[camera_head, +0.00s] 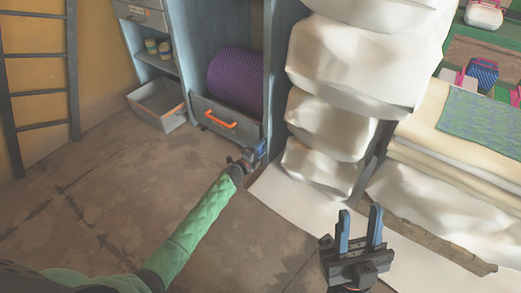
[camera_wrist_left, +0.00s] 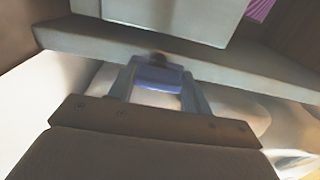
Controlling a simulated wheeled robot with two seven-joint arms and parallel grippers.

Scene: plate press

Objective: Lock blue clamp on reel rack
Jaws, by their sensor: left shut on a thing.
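The reel rack (camera_head: 274,70) is a grey-blue cabinet frame holding a purple ribbed reel (camera_head: 236,78). The blue clamp (camera_wrist_left: 158,73) sits at the rack's lower post in the left wrist view, between my left gripper's fingers. My left gripper (camera_head: 255,153) is at the rack's lower right corner, shut on the blue clamp; in the head view the clamp is small and mostly covered by the gripper. Whether the clamp is locked cannot be told. My right gripper (camera_head: 358,232) is open and empty, with its blue fingers apart, over the floor at the lower right.
A drawer with an orange handle (camera_head: 221,120) is under the reel. A grey bin (camera_head: 159,104) stands left of the rack. White stuffed sacks (camera_head: 331,124) are stacked close on the right, beside folded cloths (camera_head: 448,155). A ladder (camera_head: 41,75) leans far left. Floor in front is clear.

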